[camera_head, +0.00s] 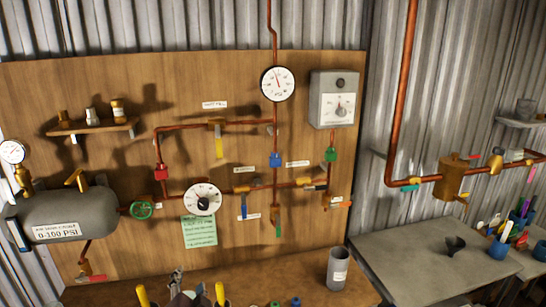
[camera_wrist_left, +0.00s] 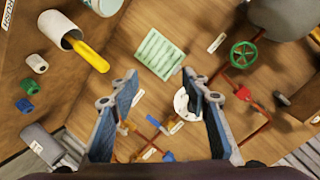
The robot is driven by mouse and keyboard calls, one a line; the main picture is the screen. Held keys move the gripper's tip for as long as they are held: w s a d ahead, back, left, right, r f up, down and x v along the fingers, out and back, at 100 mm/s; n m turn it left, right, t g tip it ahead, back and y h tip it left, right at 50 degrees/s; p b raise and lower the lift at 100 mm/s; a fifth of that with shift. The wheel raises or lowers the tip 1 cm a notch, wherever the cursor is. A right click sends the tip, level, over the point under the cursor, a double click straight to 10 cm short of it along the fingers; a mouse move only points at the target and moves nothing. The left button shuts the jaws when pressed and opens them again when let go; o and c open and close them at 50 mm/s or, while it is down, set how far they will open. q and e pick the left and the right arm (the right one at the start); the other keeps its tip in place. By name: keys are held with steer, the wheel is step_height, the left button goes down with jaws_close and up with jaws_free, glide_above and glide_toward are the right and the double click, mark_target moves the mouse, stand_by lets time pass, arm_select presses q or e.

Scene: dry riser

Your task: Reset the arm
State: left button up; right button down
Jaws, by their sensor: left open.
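My left gripper (camera_head: 177,280) shows small and partly cut off at the bottom of the head view, low in front of the wooden board (camera_head: 110,250). In the left wrist view the same gripper (camera_wrist_left: 161,85) has its two blue-grey fingers spread wide. My right gripper is in neither view.
The bench below the board holds yellow-handled tools (camera_head: 220,293) in cups, small coloured caps (camera_wrist_left: 30,87) and a grey cylinder (camera_head: 338,268). Pipes, valves and a grey tank (camera_head: 70,210) stick out from the board. A grey table (camera_head: 420,255) stands at right.

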arm_select(q)
steer(key=s+a+f+n+g+h, duration=0.1)
steer(key=s+f+n+g+h, duration=0.3)
steer(key=s+f, duration=0.95)
steer(key=s+d+f+g+h, duration=0.1)
steer(key=s+f+g, duration=0.15)
steer(key=s, duration=0.75)
steer(key=s+d+f+g, duration=0.15)
steer(key=s+g, duration=0.25)
steer(key=s, duration=0.5)
step_height(320, 180, down, 31)
steer(key=s+g+b, duration=0.1)
steer(key=s+b, duration=0.1)
steer(key=b, duration=0.3)
steer(key=s+a+f+b, duration=0.1)
steer(key=s+f+b, duration=0.1)
steer(key=s+f, duration=0.6)
steer(key=s+a+f+g+b, duration=0.1)
steer(key=s+f+b, duration=0.2)
steer(key=s+f, duration=0.5)
step_height(320, 180, down, 5)
steer(key=shift+s+a+f, duration=0.1)
steer(key=shift+s+a, duration=0.25)
steer(key=shift+s, duration=0.05)
